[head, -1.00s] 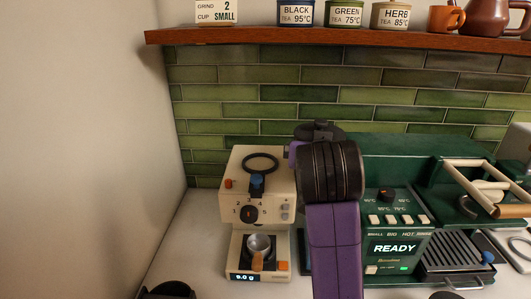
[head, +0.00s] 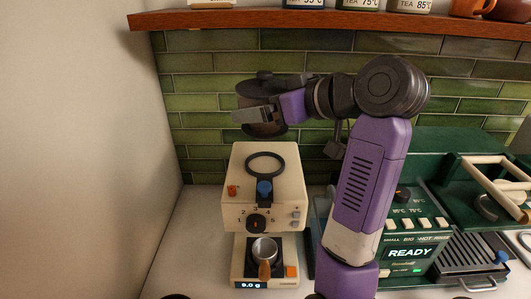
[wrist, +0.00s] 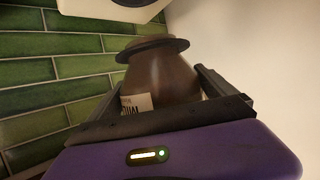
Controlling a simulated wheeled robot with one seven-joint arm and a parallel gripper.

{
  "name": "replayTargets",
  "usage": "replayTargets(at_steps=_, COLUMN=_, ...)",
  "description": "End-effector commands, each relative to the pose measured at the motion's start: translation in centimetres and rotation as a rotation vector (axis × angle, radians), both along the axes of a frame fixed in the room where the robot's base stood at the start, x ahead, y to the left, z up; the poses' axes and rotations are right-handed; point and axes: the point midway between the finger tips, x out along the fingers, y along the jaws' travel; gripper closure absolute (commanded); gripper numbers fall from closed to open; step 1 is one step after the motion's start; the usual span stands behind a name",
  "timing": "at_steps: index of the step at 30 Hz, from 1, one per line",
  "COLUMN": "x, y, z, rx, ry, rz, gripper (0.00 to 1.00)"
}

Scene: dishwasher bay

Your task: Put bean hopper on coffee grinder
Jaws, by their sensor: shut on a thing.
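The cream coffee grinder (head: 240,200) stands on the counter with a black ring (head: 265,164) on its top, a dial on its front and a small metal cup below. My gripper (head: 250,115) is above the grinder's top, shut on the bean hopper (head: 262,130), which is dark and partly hidden by the fingers. In the wrist view the hopper (wrist: 162,76) is brown with a dark flange and a pale label, between both fingers. Its flange faces the cream grinder body (wrist: 105,8), with a visible gap between them.
A green coffee machine (head: 405,235) with a READY display stands right of the grinder, partly behind my arm. A wooden shelf (head: 300,17) with canisters runs above. A plain wall is at left, and green tiles are behind.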

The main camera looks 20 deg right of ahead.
Motion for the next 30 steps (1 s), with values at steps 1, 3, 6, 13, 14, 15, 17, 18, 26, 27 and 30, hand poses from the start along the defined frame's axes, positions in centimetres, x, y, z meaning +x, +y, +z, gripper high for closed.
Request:
replayTargets(at_steps=1, x=-0.1, y=0.1, z=-0.8, rx=0.001, ry=0.001, rz=0.001, gripper=0.78)
replayTargets(at_steps=3, x=0.0, y=0.1, z=-2.0, rx=0.000, ry=0.001, rz=0.001, gripper=0.78)
replayTargets(at_steps=6, x=-0.1, y=0.0, z=-3.2, rx=0.001, ry=-0.001, rz=-0.002, gripper=0.78)
replayTargets(at_steps=13, x=0.0, y=0.0, z=-5.1, rx=0.001, ry=0.001, rz=-0.002, gripper=0.78)
replayTargets(at_steps=14, x=-0.1, y=0.0, z=-5.5, rx=0.001, ry=0.000, rz=-0.003, gripper=0.78)
replayTargets(at_steps=15, x=-0.1, y=0.0, z=-6.2, rx=0.000, ry=0.001, rz=-0.002, gripper=0.78)
replayTargets(at_steps=17, x=0.0, y=0.1, z=-7.0, rx=0.001, ry=0.000, rz=0.000, gripper=0.78)
replayTargets(at_steps=18, x=0.0, y=0.1, z=-7.4, rx=0.002, ry=0.001, rz=-0.001, gripper=0.78)
replayTargets(at_steps=26, x=0.0, y=0.0, z=-8.3, rx=0.000, ry=-0.004, rz=-0.002, gripper=0.78)
replayTargets(at_steps=27, x=0.0, y=0.0, z=-8.3, rx=0.000, ry=-0.004, rz=-0.003, gripper=0.78)
replayTargets(at_steps=30, x=0.0, y=0.0, z=-8.3, rx=0.000, ry=-0.004, rz=-0.003, gripper=0.78)
